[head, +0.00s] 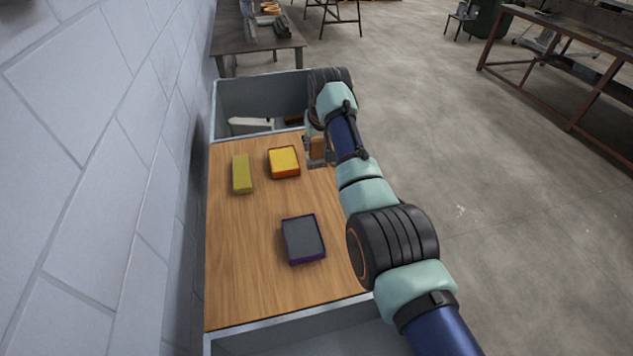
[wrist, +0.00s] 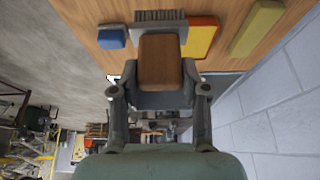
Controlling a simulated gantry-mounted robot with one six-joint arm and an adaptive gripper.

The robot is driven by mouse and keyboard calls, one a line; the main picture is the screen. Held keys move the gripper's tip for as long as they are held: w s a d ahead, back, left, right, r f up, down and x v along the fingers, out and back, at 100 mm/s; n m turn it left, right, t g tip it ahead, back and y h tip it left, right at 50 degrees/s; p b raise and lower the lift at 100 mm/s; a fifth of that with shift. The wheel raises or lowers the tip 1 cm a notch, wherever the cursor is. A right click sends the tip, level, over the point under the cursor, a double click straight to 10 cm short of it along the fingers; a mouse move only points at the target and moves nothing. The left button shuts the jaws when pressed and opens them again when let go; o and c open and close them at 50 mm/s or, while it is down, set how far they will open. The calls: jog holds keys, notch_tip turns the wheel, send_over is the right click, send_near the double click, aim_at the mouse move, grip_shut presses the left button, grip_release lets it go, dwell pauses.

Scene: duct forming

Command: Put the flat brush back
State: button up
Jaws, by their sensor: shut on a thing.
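The flat brush (wrist: 160,62) shows in the wrist view with a wide wooden handle and a row of grey bristles at its far end. My gripper (wrist: 160,92) is shut on its wooden handle, with one finger on each side. In the head view the brush (head: 318,147) is a small brown piece below my wrist, near the far right of the wooden board (head: 240,260). My arm hides part of that area. I cannot tell whether the bristles touch the board.
A yellow pad in an orange-red tray (head: 284,161) lies just left of the brush. An olive-yellow block (head: 242,174) lies farther left. A purple-rimmed grey tray (head: 303,239) lies nearer. A blue block (wrist: 112,38) shows beside the bristles. A grey bin (head: 262,96) lies beyond; a wall stands left.

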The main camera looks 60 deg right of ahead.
notch_tip(320, 180, down, 12)
jog(key=b, duration=0.2)
jog(key=shift+f+b, duration=0.25)
jog(key=shift+b, duration=0.1)
jog(key=shift+r, duration=0.1)
jog(key=o, duration=1.2)
jog(key=p+v, duration=0.4)
jog(key=v, duration=0.8)
jog(key=shift+w, duration=0.1)
